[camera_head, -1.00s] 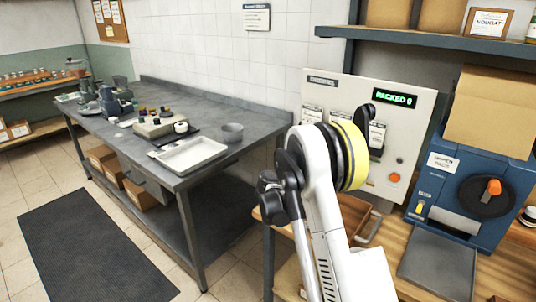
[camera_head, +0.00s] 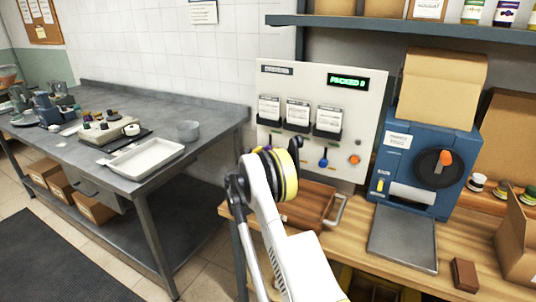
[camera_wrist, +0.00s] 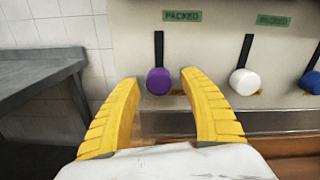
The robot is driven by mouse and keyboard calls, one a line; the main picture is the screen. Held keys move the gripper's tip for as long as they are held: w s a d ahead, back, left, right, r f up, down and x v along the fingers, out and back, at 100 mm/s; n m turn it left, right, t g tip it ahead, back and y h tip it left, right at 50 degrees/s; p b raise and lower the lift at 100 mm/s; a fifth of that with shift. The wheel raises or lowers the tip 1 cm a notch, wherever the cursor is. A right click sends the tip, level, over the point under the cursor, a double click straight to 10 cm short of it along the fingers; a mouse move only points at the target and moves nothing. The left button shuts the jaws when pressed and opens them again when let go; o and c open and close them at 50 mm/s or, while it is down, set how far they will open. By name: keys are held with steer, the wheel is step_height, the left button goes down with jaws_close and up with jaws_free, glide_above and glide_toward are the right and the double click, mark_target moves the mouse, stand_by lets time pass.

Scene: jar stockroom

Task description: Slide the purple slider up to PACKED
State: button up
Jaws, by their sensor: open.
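The purple slider (camera_wrist: 159,81) is a round knob at the low end of a dark vertical slot in the wrist view, with a green PACKED label (camera_wrist: 182,16) above the slot. My gripper (camera_wrist: 158,82) is open, its two yellow fingers spread with the purple knob showing between their tips. I cannot tell whether the fingers reach around the knob or stop short of it.
A white slider (camera_wrist: 243,82) and a blue slider (camera_wrist: 312,80) sit low to the right. A blue machine (camera_head: 428,150) stands right; a grey table (camera_head: 215,127) stands left.

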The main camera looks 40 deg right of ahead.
mark_target(270, 136)
steer(key=shift+w+d, duration=0.2)
steer(key=shift+d, duration=0.1)
jaws_close()
step_height(270, 136, up, 6)
steer(key=shift+f+p, duration=0.15)
steer(key=shift+p, duration=1)
steer(key=shift+f, duration=0.1)
jaws_free()
steer(key=v, duration=1.2)
